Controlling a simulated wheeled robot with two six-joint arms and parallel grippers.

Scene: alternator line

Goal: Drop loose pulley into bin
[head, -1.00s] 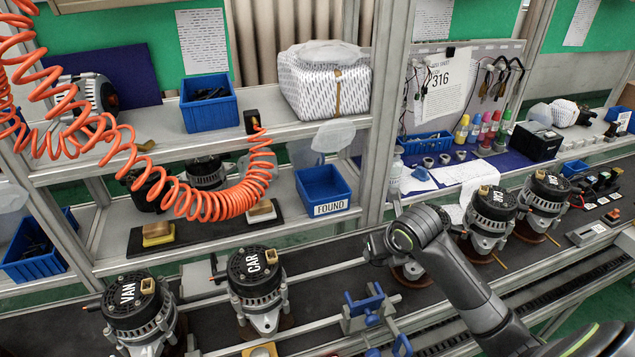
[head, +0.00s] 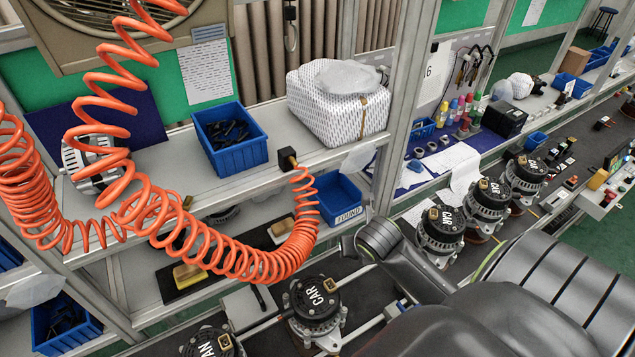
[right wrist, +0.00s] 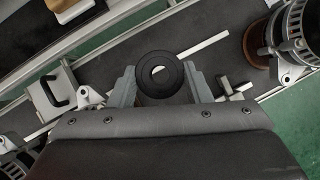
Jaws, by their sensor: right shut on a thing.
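The loose pulley is a black ring with a round hole (right wrist: 160,70), seen in the right wrist view. My right gripper (right wrist: 160,82) is shut on it, one grey finger on each side, above the dark conveyor. In the head view my right arm reaches in from the lower right, and its gripper and the pulley are hidden. A blue bin labelled FOUND (head: 343,211) stands on the lower shelf, left of my right arm. My left gripper is in neither view.
An orange coiled hose (head: 250,262) hangs across the left and in front of the shelves. Another blue bin (head: 233,156) holds dark parts on the upper shelf. Alternators marked CAR (head: 318,300) and others stand along the line. A shelf post (head: 404,110) rises right of the FOUND bin.

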